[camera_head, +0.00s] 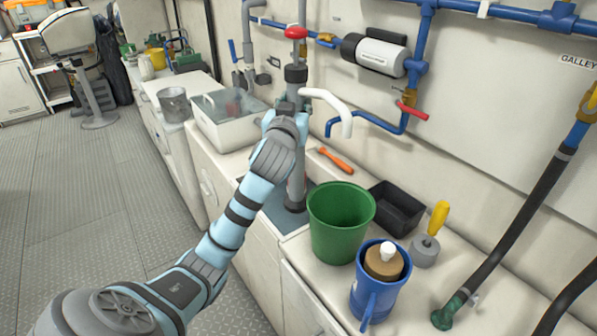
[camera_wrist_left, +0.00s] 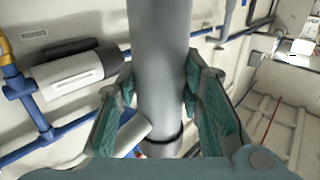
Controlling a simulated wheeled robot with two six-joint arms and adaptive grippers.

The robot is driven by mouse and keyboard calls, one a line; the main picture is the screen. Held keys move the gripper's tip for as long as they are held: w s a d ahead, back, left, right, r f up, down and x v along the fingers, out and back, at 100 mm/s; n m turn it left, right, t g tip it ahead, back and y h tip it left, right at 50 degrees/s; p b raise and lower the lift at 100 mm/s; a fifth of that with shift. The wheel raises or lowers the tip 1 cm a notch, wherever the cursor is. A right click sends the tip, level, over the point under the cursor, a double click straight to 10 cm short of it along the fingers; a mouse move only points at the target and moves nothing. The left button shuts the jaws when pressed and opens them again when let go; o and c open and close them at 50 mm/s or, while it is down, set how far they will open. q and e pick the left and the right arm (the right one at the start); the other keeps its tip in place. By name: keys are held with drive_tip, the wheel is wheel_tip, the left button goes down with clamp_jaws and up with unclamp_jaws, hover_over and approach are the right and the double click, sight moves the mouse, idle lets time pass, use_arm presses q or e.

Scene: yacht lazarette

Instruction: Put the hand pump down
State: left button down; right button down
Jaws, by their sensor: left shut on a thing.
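The hand pump (camera_head: 296,74) is a grey upright tube with a red top and a white curved spout toward the right. My left gripper (camera_head: 290,114) is shut around the tube near spout height. In the left wrist view the pump's grey barrel (camera_wrist_left: 160,60) stands between the two green-padded fingers (camera_wrist_left: 158,105), with the pale spout low at left. The pump's lower end is over or in a grey-blue sink recess (camera_head: 272,212) in the counter. I cannot tell whether its foot touches the bottom. My right gripper is out of view.
A green bucket (camera_head: 340,222), blue jug (camera_head: 368,300), black tray (camera_head: 396,210) and orange-handled tool (camera_head: 336,159) stand or lie close right of the sink. A clear bin (camera_head: 228,120) is behind it at left. Blue pipes (camera_head: 418,60) run along the wall.

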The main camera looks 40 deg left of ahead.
use_arm(q)
wheel_tip(320, 180, down, 13)
drive_tip(key=b, duration=0.3)
drive_tip(key=shift+w+f+b, duration=0.15)
drive_tip(key=shift+w+b, duration=0.05)
drive_tip(key=shift+b, duration=0.2)
drive_tip(key=shift+f, duration=0.1)
drive_tip(key=c, duration=1.1)
unclamp_jaws()
drive_tip(key=p+v, duration=0.1)
drive_tip(key=v, duration=1.1)
drive_tip(key=shift+p, duration=0.3)
